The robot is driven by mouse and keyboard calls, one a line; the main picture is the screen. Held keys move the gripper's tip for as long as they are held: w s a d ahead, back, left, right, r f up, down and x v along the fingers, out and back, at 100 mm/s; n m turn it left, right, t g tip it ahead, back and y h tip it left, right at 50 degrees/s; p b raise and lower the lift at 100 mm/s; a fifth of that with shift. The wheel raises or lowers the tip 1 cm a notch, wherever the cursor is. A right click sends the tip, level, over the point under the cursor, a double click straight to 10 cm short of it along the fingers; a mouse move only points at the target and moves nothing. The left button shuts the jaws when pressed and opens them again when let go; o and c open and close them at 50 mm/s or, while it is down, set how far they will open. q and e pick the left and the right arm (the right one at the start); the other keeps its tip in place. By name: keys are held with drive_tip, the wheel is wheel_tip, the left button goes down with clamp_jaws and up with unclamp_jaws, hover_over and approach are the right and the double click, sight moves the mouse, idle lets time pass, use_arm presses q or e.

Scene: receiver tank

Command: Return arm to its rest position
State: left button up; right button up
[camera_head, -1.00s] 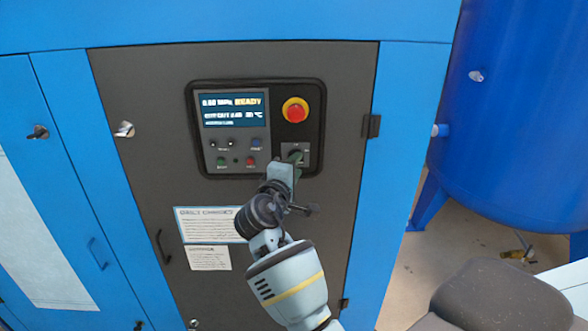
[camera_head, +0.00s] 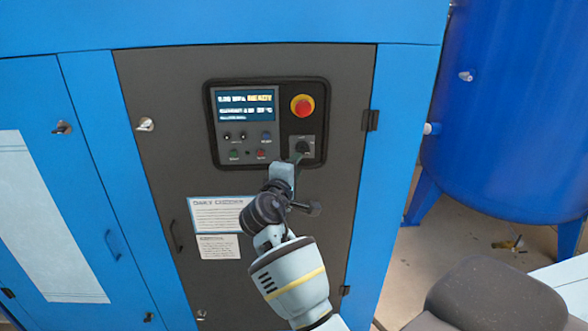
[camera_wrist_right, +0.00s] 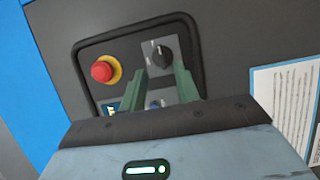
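My right arm (camera_head: 290,270) reaches up from below toward the control panel of the blue and dark grey cabinet. My right gripper (camera_head: 297,159) is just below the black rotary knob (camera_head: 303,147), partly hidden by its own wrist. In the right wrist view, my right gripper (camera_wrist_right: 158,72) shows two green fingers spread apart with nothing held. The knob (camera_wrist_right: 161,55) stands on its grey plate beyond the fingertips and looks clear of them. My left gripper is not in view.
A handle (camera_head: 175,237) and latches (camera_head: 145,124) stick out from the cabinet doors. A blue tank (camera_head: 505,110) stands at right.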

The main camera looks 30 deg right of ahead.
idle(0.6)
drive_tip(key=s+a+f+y, duration=0.3)
drive_tip(key=s+f, duration=0.1)
drive_tip(key=f, duration=0.5)
drive_tip(key=s+a+f+t+y, duration=0.1)
drive_tip(key=s+a+f+y, duration=0.2)
drive_tip(key=f, duration=0.6)
drive_tip(key=s+a+f+y, duration=0.2)
drive_tip(key=s+f+y, duration=0.25)
drive_tip(key=f, duration=0.55)
drive_tip(key=s+a+f+m+y, duration=0.1)
drive_tip(key=s+a+f+y, duration=0.1)
drive_tip(key=s, duration=0.6)
drive_tip(key=s+a+f+m+g+y, duration=0.1)
drive_tip(key=s+a+f, duration=0.3)
drive_tip(key=s, duration=0.4)
drive_tip(key=s+a+f+m+g+y, duration=0.1)
drive_tip(key=s+a+f+m+y, duration=0.2)
drive_tip(key=s, duration=0.6)
drive_tip(key=shift+a+f, duration=0.25)
drive_tip(key=shift+f, duration=0.7)
